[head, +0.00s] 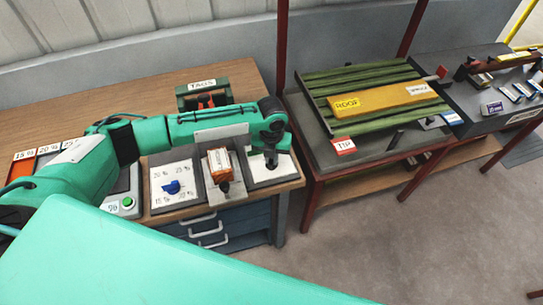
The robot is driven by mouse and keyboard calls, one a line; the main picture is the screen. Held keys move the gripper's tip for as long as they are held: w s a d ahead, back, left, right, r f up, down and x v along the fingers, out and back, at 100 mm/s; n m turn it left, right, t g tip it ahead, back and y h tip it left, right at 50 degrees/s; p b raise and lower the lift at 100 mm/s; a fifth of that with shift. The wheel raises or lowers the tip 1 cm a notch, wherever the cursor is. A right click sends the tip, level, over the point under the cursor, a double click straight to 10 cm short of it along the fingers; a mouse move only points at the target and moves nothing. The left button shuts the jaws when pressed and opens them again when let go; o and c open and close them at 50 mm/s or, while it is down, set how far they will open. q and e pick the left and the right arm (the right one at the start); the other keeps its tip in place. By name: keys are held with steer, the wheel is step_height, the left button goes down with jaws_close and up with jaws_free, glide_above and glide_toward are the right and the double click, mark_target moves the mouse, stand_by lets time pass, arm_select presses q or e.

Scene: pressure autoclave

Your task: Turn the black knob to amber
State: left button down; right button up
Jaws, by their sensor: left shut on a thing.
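My left gripper (271,159) points down over a white dial panel (262,178) at the bench's right front corner. It is shut on a small dark thing at the panel, which looks like the black knob; the fingers and wrist hide most of it. No amber mark can be made out on that panel, and the knob's pointing direction cannot be read. My right gripper is not in view.
Left of the gripper stand an orange-brown block with a dark round part (224,186) and a white panel with a blue knob (171,187) and percent marks. A green TAGS box (206,84) stands behind. Right is a table with a ROOF-labelled yellow bar (380,98).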

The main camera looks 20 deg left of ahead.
arm_select(q)
steer(key=shift+m, duration=0.8)
steer(key=c, duration=1.5)
jaws_free()
steer(key=shift+o, duration=0.2)
steer(key=shift+r, duration=0.1)
step_height(320, 180, up, 14)
steer(key=b, duration=0.3)
steer(key=shift+f, duration=0.2)
